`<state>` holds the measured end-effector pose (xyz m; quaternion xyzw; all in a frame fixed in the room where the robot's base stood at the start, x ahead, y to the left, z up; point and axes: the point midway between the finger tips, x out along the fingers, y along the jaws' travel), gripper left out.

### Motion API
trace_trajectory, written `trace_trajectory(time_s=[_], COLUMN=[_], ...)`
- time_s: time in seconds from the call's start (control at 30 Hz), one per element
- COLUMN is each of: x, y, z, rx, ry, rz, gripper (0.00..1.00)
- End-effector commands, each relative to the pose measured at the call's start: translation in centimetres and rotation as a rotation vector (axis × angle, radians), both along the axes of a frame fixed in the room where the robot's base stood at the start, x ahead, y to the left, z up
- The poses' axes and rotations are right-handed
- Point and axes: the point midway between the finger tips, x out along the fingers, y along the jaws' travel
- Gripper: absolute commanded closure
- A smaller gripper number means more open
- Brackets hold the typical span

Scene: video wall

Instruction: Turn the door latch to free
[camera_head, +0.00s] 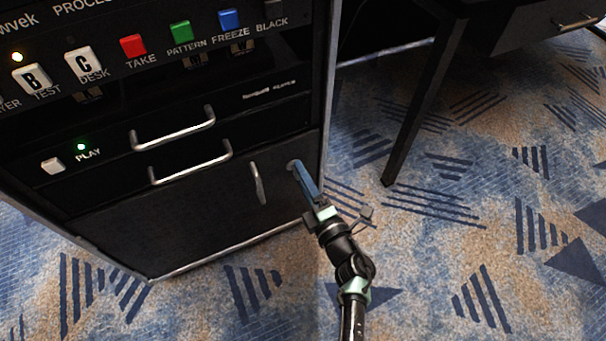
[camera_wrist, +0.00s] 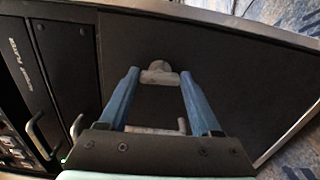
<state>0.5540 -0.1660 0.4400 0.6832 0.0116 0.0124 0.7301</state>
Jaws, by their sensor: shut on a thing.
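The door latch (camera_wrist: 160,76) is a small pale grey turn piece on a round base, set on the dark lower door of the rack. In the wrist view its bar lies crosswise between my two blue fingertips. In the head view the latch (camera_head: 291,165) shows only as a pale bit near the door's right edge, mostly hidden by my fingers. My gripper (camera_head: 297,168) is at the door and shut on the latch; it also shows in the wrist view (camera_wrist: 159,74). The dark door (camera_head: 185,215) looks closed, flush with the rack front.
A metal door handle (camera_head: 258,183) stands just left of the latch; it crosses below the fingertips in the wrist view (camera_wrist: 155,130). Drawers with bar handles (camera_head: 190,163) and a button panel (camera_head: 130,45) are above. A desk leg (camera_head: 412,110) stands right. Patterned carpet between is clear.

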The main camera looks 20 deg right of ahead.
Motion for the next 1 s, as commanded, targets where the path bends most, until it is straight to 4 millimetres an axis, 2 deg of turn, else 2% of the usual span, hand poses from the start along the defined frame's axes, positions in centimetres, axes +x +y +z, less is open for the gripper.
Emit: trace_trajectory(time_s=[0.3, 0.73, 0.77, 0.9, 1.0], x=[0.00, 0.00, 0.00, 0.00, 0.00], y=[-0.05, -0.03, -0.03, -0.02, -0.01], z=[0.00, -0.03, -0.03, -0.03, -0.04], rx=[0.077, 0.085, 0.085, 0.084, 0.083], ry=[0.003, 0.002, 0.002, 0.003, 0.003], rz=[-0.001, -0.001, -0.001, -0.001, 0.000], gripper=[0.91, 0.91, 0.30, 0.05, 0.05])
